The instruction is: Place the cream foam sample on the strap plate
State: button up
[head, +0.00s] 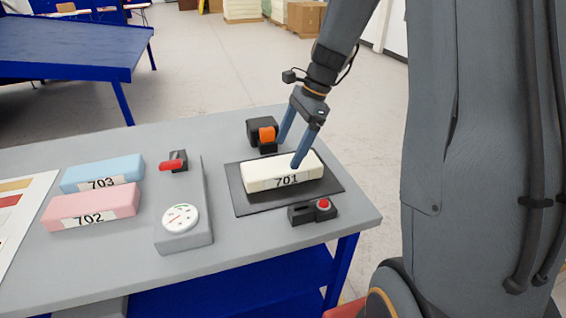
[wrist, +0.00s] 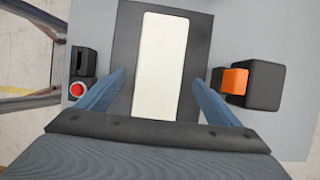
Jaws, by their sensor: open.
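The cream foam sample (head: 283,172), labelled 701, lies flat on the dark strap plate (head: 246,203) near the right end of the table. In the wrist view the foam (wrist: 161,66) lies lengthwise within the plate (wrist: 124,40), with dark margin on both sides. My gripper (head: 291,150) is open above the foam, with one blue finger behind it and the other over its near side. In the wrist view my gripper (wrist: 160,80) has its fingers apart on either side of the foam, with gaps between. I cannot tell the exact height of the fingertips.
A black block with an orange part (head: 264,134) stands behind the plate, and a black clamp with a red button (head: 313,210) in front. A grey gauge unit (head: 183,222) with a red lever stands left. Pink (head: 91,207) and blue (head: 103,174) foam samples lie further left.

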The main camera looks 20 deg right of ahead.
jog(key=b+v, duration=0.1)
jog(key=v, duration=0.4)
jog(key=shift+r, duration=0.1)
dwell(0.3)
